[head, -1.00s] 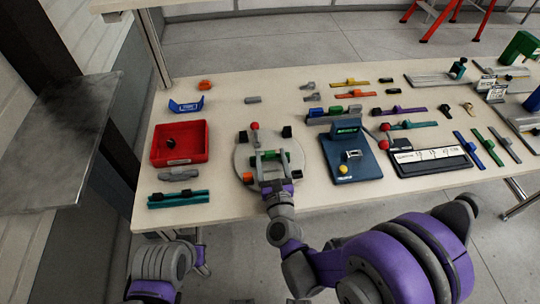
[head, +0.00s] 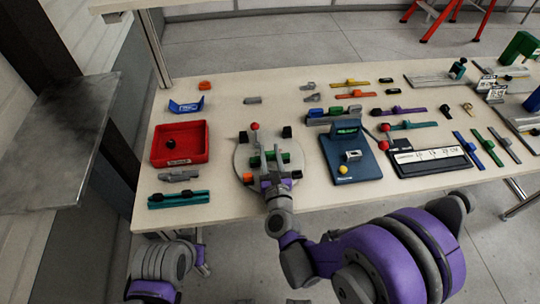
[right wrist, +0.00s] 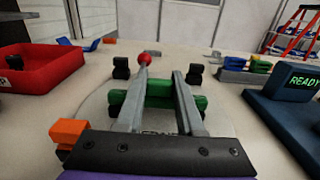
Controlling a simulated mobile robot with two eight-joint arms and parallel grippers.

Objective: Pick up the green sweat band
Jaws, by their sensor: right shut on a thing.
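The green sweat band (right wrist: 158,102) is a green strip with a raised green block on it. It lies across the round pale plate (head: 243,150) and also shows in the head view (head: 285,157). My right gripper (right wrist: 161,75) reaches over the plate from the front, its two grey fingers shut on the raised block from both sides. The strip's ends stick out past the fingers. I see no clear gap under the band. My left arm is at the lower left of the head view, off the table; its fingers do not show.
A red-knobbed post (head: 255,127), black blocks (head: 286,132) and an orange block (head: 248,177) stand around the plate. A red tray (head: 180,160) is to the left, a blue scale-like device (head: 350,170) to the right. Several coloured strips lie further right.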

